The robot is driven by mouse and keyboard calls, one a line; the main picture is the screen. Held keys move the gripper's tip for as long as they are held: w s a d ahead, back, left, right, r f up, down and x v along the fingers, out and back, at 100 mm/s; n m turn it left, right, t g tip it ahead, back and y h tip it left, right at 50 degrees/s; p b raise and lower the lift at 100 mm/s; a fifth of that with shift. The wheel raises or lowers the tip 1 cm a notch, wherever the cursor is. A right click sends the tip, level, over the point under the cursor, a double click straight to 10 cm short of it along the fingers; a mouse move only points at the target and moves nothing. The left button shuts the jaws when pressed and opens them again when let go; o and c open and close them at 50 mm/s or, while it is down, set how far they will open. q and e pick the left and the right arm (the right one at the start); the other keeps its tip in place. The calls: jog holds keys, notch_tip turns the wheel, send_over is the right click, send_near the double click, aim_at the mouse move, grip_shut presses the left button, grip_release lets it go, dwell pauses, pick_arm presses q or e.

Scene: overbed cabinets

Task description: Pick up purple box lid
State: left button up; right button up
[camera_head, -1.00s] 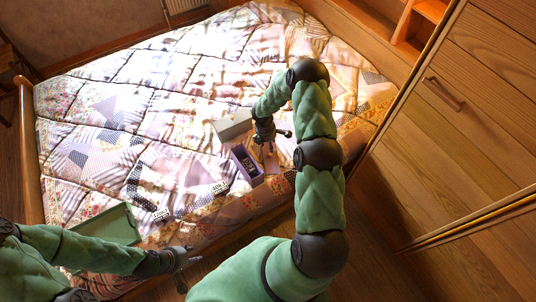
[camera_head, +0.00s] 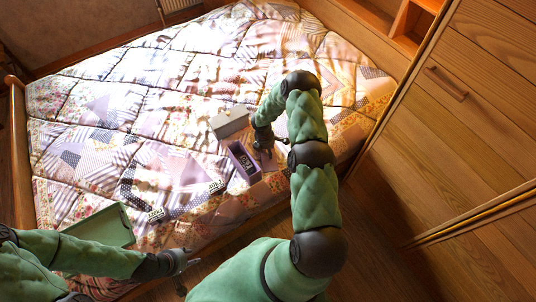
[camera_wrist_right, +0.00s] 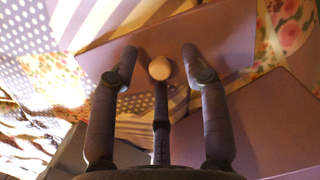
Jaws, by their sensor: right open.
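The purple box lid (camera_wrist_right: 225,35) is a flat purple panel below my right gripper in the right wrist view. A round tan knob (camera_wrist_right: 160,68) shows on it between the fingers. My right gripper (camera_wrist_right: 160,62) is open, its fingers spread around the knob; I cannot tell whether they touch it. In the head view the right gripper (camera_head: 263,146) hides much of the lid. The open purple box (camera_head: 239,164), with dark contents, lies just left of it on the bed. My left gripper (camera_head: 184,261) is low by the bed's near edge; its fingers are unclear.
A grey box (camera_head: 230,122) lies behind the purple box on the patchwork bed (camera_head: 120,110). A green tray (camera_head: 105,228) is at the near left, with small labelled items (camera_head: 155,214) to its right. Wooden cabinets (camera_head: 470,120) stand at the right.

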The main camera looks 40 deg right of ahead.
grip_shut()
